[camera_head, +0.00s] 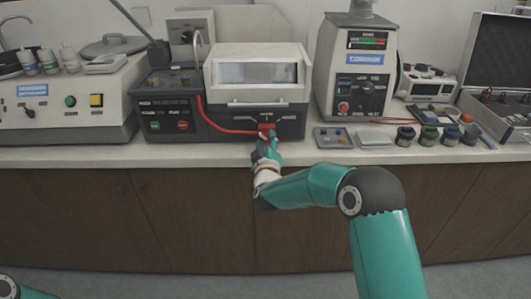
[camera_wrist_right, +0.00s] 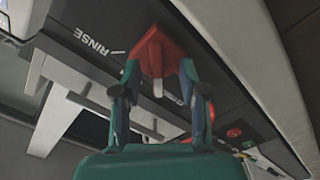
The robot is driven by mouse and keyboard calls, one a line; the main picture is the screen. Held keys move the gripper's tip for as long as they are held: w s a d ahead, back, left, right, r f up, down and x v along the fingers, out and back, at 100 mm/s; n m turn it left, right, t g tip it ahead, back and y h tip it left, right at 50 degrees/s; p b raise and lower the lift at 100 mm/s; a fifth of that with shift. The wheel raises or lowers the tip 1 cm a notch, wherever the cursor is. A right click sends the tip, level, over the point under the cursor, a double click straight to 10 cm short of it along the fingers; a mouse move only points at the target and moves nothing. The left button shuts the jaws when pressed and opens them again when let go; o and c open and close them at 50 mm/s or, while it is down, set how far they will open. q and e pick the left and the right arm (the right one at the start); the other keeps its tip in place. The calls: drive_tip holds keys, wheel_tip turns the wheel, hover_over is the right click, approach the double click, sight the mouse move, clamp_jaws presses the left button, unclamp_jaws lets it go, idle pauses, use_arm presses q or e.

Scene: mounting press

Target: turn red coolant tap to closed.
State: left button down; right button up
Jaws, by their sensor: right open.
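The red coolant tap (camera_head: 266,128) sits on the front of the machine with the clear-windowed hood, at the end of a red hose. In the right wrist view the tap (camera_wrist_right: 170,52) is a red block with a pale narrow piece pointing towards my gripper, near a "RINSE" label and a white mark. My right gripper (camera_wrist_right: 160,78) is open, with a fingertip on either side of the tap's lower part. Whether they touch it I cannot tell. In the head view the right gripper (camera_head: 268,143) is just below the tap. My left gripper is out of view.
The hooded machine (camera_head: 256,75) stands on the pale worktop (camera_head: 215,155). A control box (camera_head: 168,108) is at its left, a tall press (camera_head: 354,75) at its right. Small dark jars (camera_head: 428,135) and a shallow tray (camera_head: 333,138) lie near the front edge at right.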

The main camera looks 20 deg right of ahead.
drive_tip(key=v, duration=1.1)
drive_tip(key=shift+s, duration=0.25)
drive_tip(key=shift+a, duration=0.1)
